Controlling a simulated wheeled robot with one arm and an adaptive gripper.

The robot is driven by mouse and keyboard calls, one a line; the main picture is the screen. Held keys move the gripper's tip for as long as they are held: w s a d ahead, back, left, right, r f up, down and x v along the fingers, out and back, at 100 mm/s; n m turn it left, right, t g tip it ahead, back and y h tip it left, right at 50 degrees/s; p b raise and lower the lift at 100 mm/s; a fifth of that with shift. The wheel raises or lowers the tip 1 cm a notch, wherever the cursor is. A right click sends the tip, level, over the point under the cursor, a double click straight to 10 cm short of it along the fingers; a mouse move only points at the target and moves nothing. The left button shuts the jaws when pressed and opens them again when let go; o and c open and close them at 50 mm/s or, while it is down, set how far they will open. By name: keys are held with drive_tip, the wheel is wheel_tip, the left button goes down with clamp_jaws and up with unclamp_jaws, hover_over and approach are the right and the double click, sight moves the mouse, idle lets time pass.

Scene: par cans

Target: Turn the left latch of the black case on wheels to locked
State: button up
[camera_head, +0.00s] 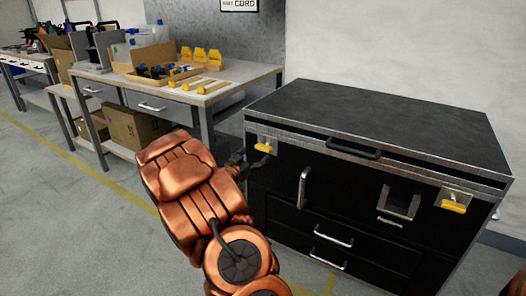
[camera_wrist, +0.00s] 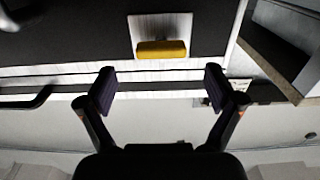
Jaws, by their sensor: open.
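The black case (camera_head: 340,190) stands at the right in the head view, with a metal-edged lid and a dark top surface. Its left latch (camera_head: 263,147) is a yellow handle on a bright metal plate near the lid edge. In the wrist view, which looks upside down, the latch (camera_wrist: 160,48) lies level across its plate, just beyond my fingertips. My gripper (camera_wrist: 159,82) is open and empty, its two fingers spread wider than the yellow handle. In the head view my gripper (camera_head: 240,160) is at the left of the latch, partly hidden by my copper arm.
The case's right latch (camera_head: 453,206) is also yellow. A dark lid handle (camera_head: 353,148) and a silver upright handle (camera_head: 303,187) stick out from the case front. A workbench (camera_head: 235,82) with boxes and yellow parts stands close at the left. Floor in front is clear.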

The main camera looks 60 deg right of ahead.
sight(261, 149)
drive_tip(key=shift+w+d+b, duration=0.2)
drive_tip(key=shift+d+b, duration=0.4)
drive_tip(key=shift+d, duration=2.6)
drive_tip(key=c, duration=1.2)
drive_tip(key=shift+o, duration=0.2)
